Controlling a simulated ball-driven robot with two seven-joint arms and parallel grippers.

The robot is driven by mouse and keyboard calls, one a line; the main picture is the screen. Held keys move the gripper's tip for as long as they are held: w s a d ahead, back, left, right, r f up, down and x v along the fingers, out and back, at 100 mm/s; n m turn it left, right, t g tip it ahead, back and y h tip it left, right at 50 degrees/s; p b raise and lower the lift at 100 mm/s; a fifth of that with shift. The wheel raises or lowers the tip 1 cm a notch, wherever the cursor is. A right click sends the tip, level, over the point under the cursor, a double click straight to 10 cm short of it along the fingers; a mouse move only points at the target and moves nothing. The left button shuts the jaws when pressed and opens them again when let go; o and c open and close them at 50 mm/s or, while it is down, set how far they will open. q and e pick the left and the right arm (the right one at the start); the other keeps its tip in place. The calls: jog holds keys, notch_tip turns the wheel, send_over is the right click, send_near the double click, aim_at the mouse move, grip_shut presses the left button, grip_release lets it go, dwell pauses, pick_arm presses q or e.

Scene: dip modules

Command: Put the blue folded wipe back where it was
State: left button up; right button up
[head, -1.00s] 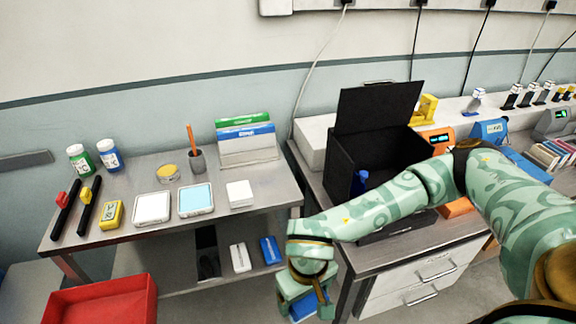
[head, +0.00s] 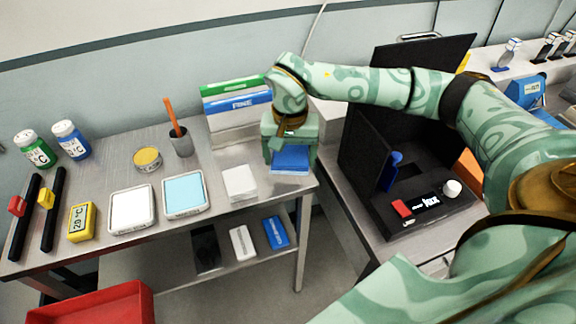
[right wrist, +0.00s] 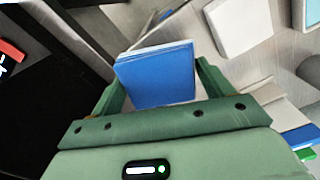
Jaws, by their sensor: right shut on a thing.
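The blue folded wipe (head: 290,160) is a small flat blue block at the right end of the metal table. My right gripper (head: 289,148) comes down from above and is shut on it. In the right wrist view the blue wipe (right wrist: 157,78) sits between the two green fingers of the gripper (right wrist: 160,85), with its pale edge facing outward. I cannot tell whether the wipe touches the table top. A white folded wipe (head: 239,182) lies on the table just left of it. My left gripper is out of view.
The lower shelf holds a blue block (head: 275,232). A black open case (head: 428,205) stands right.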

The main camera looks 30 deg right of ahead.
aim_at(289, 148)
jog(key=w+f, duration=0.1)
jog(key=w+d+f, duration=0.1)
jog(key=shift+f, duration=0.4)
notch_tip(289, 148, down, 3)
jog(key=shift+r+b, duration=0.2)
jog(key=shift+b, duration=0.35)
jog(key=shift+w+d+f, duration=0.1)
jog(key=shift+f, duration=0.25)
jog(key=shift+r, duration=0.1)
jog(key=o, duration=0.9)
notch_tip(289, 148, up, 12)
jog(key=shift+r+p, duration=0.1)
jog(key=shift+p, duration=1.1)
